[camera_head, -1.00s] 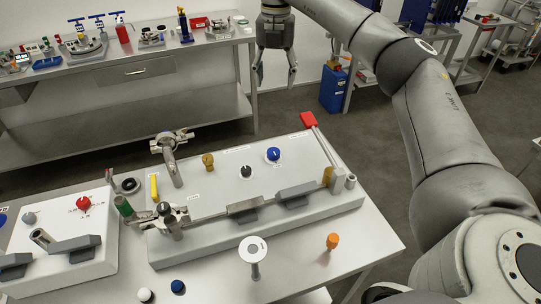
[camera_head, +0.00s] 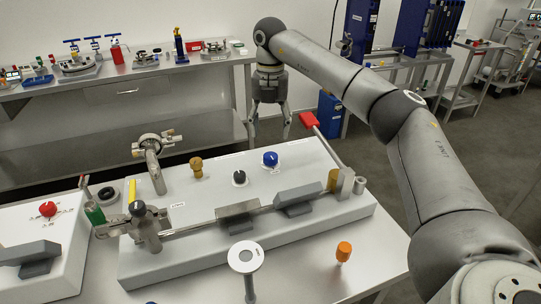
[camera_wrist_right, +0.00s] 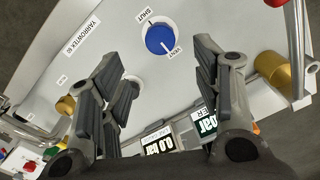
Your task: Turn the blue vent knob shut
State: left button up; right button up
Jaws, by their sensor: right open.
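The blue vent knob (camera_head: 270,159) sits on the sloped top of the white panel (camera_head: 215,182), toward its far edge. In the right wrist view the knob (camera_wrist_right: 160,40) has a white mark pointing toward the printed VENT label (camera_wrist_right: 173,54); the SHUT label (camera_wrist_right: 145,17) lies on its other side. My left gripper is out of view.
A black knob (camera_head: 239,178), a brass knob (camera_head: 196,168) and a lever with a red handle (camera_head: 309,119) are near the blue knob. Grey display housings (camera_head: 298,198) line the panel's near side. An orange-topped part (camera_head: 344,251) stands in front.

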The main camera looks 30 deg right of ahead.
aim_at(271, 155)
notch_tip(271, 155, down, 9)
jog(key=shift+r+p, duration=0.1)
jog(key=shift+p, duration=0.4)
jog(key=c, duration=1)
jog(key=shift+c, duration=0.2)
